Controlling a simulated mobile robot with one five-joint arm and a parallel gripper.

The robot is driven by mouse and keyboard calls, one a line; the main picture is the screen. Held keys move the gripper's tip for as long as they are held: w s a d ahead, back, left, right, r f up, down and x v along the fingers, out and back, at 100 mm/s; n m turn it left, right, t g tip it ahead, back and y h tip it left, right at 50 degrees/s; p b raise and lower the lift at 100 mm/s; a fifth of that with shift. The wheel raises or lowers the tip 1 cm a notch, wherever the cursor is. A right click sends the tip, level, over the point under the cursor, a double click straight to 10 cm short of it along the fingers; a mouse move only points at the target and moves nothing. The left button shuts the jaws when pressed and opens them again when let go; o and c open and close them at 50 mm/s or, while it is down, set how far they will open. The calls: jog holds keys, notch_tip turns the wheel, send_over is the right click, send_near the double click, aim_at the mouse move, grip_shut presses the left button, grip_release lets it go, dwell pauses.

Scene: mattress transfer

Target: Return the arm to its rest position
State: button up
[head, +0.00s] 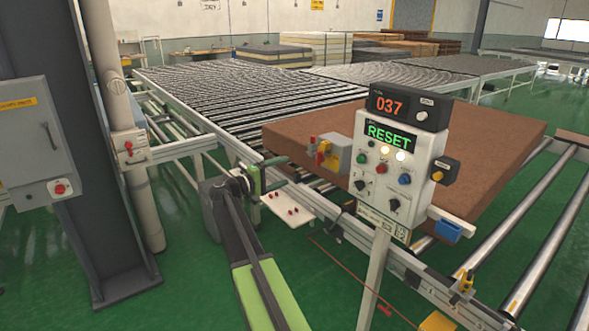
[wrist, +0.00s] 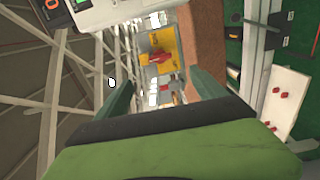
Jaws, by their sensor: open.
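My arm reaches forward from the bottom of the head view, with its green and black link low in the picture. My gripper (head: 284,170) is open and empty, left of the control panel (head: 390,165). In the wrist view my gripper (wrist: 163,88) shows two dark green fingers spread apart. Beyond them is a red switch (wrist: 157,58) on a yellow plate. The red and yellow switch (head: 323,152) sits on a grey box in the head view, apart from the fingers. The panel display reads RESET, with 037 above it.
A brown mattress (head: 470,140) lies on the rollers behind the panel. A white plate with red knobs (head: 288,208) sits just below my gripper. A dark column (head: 85,150) and grey cabinet (head: 35,140) stand at left. Green floor (head: 190,280) is open beside my arm.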

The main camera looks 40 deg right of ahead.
jog(key=shift+a, duration=0.55)
jog(key=w+a+n+t, duration=0.1)
jog(key=w+a+t, duration=0.1)
jog(key=a, duration=0.5)
jog(key=s+a+f+y, duration=0.6)
jog(key=s+a+f, duration=0.1)
jog(key=a, duration=0.5)
jog(key=s+a+f+y, duration=0.6)
jog(key=s+a+f, duration=0.1)
jog(key=a, duration=0.6)
jog(key=s+a+f+y, duration=0.6)
jog(key=a+f, duration=0.3)
jog(key=a, duration=0.3)
jog(key=shift+s+a+f+g, duration=0.35)
jog(key=shift+s+g, duration=0.05)
jog(key=shift+s, duration=0.1)
